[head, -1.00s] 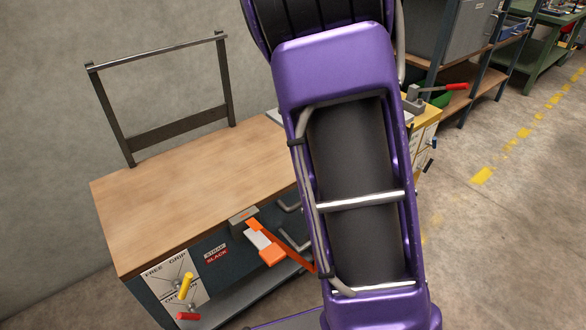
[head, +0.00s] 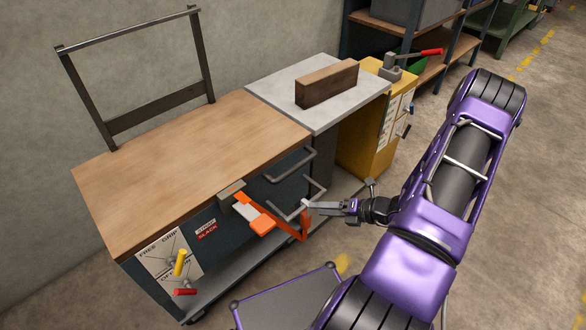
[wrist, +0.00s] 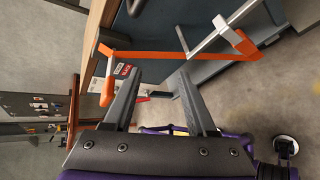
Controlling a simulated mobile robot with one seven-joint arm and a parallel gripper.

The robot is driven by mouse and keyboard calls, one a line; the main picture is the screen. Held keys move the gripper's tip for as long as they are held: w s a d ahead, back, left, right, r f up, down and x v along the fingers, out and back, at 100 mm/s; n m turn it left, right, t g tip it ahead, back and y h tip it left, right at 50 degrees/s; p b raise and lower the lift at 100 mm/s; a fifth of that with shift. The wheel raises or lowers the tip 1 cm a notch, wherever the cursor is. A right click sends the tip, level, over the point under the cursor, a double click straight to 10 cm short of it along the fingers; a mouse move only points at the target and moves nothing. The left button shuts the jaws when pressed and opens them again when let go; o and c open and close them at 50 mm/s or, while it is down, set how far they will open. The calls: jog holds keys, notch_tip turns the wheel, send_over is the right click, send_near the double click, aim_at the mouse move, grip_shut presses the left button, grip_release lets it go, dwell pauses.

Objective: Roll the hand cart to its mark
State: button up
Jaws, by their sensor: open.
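The cart (head: 190,165) has a wooden top, a dark blue body and a dark upright frame (head: 160,110) at its back edge. It stands beside a grey-topped bench. Grey U-shaped handles (head: 290,165) stick out from the front right. My gripper (head: 312,207) is open beside the lower handle; contact is unclear. In the wrist view its empty fingers (wrist: 158,78) point toward the strap and a pale bar (wrist: 230,30). I cannot identify the mark with certainty.
A brown block (head: 328,84) lies on the grey bench top (head: 270,85). A yellow cabinet (head: 365,150) carries a red-handled lever (head: 425,53). A yellow patch (head: 345,262) shows on the floor. The floor at right is open.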

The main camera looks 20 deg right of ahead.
aim_at(297, 169)
jog(key=w+d+r+m+t+h, duration=0.3)
jog(key=d+m+t, duration=0.2)
jog(key=m, duration=0.4)
jog(key=b+x, duration=0.1)
jog(key=x, duration=1.6)
jog(key=shift+w+d+r+b, duration=0.1)
jog(key=shift+r+b, duration=0.1)
jog(key=shift+b, duration=0.15)
grip_shut()
